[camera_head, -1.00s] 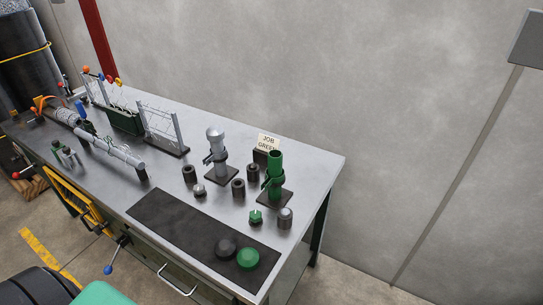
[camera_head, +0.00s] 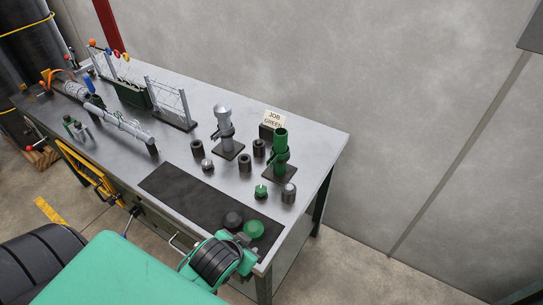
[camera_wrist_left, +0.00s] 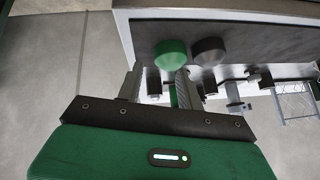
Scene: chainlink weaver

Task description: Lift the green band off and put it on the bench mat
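The green band (camera_head: 271,162) is a small green ring with a side lug, and it sits around the upright green post (camera_head: 281,142) on a dark square base at the bench's right end. The black bench mat (camera_head: 187,194) lies along the front edge. A green round cap and a dark one rest on its right end. In the left wrist view, my left gripper (camera_wrist_left: 159,70) has its fingers apart with nothing held between them. It points toward the bench from the front, clear of the band. My right gripper is not in view.
A grey post (camera_head: 224,125) stands left of the green one. Several dark collars and two small nuts stand around them. The green cap (camera_head: 254,229) and dark cap (camera_head: 233,220) occupy the mat's right end; its left part is bare. A "JOB GREEN" sign (camera_head: 273,119) stands behind.

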